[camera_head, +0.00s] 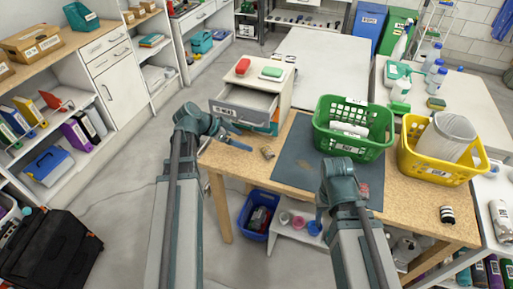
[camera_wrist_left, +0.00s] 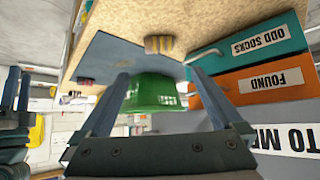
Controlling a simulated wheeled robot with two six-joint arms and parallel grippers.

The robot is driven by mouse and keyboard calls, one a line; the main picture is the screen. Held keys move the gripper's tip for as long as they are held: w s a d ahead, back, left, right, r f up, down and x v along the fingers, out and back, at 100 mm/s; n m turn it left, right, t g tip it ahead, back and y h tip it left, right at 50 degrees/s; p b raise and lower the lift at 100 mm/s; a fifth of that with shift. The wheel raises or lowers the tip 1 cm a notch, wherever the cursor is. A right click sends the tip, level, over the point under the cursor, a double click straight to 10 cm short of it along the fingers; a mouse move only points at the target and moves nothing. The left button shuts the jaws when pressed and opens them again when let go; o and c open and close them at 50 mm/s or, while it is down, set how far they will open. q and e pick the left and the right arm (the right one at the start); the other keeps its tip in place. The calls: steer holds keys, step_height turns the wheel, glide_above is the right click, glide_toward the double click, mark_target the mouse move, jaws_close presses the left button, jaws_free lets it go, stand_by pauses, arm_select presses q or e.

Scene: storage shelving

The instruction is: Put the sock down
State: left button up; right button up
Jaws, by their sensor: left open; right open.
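A small tan striped roll, apparently a rolled sock (camera_head: 267,152), lies on the wooden table left of the dark mat. It also shows in the left wrist view (camera_wrist_left: 158,44). A reddish roll (camera_head: 364,190) lies on the mat beside my right gripper, and a black-and-white one (camera_head: 447,214) lies at the table's right front. My left gripper (camera_head: 245,139) is open and empty, just left of the tan roll and apart from it. My right gripper (camera_head: 322,213) is over the mat's front; its fingers are mostly hidden, and I see nothing held.
A drawer unit (camera_head: 285,88) with its top drawer open stands at the table's back left. Its lower fronts read "ODD SOCKS" (camera_wrist_left: 262,38) and "FOUND" (camera_wrist_left: 270,83). A green basket (camera_head: 350,148) and a yellow basket (camera_head: 436,171) stand on the table. The mat's middle (camera_head: 298,160) is clear.

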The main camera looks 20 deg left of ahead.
arm_select(q)
steer(key=b, duration=0.6)
glide_toward(266, 149)
steer(key=x, duration=0.4)
steer(key=shift+s, duration=0.15)
steer(key=b+x, duration=0.4)
steer(key=x, duration=0.1)
steer(key=shift+d+f, duration=0.1)
steer(key=shift+f, duration=0.15)
steer(key=shift+r, duration=0.1)
steer(key=shift+c, duration=0.3)
steer(key=c, duration=1.1)
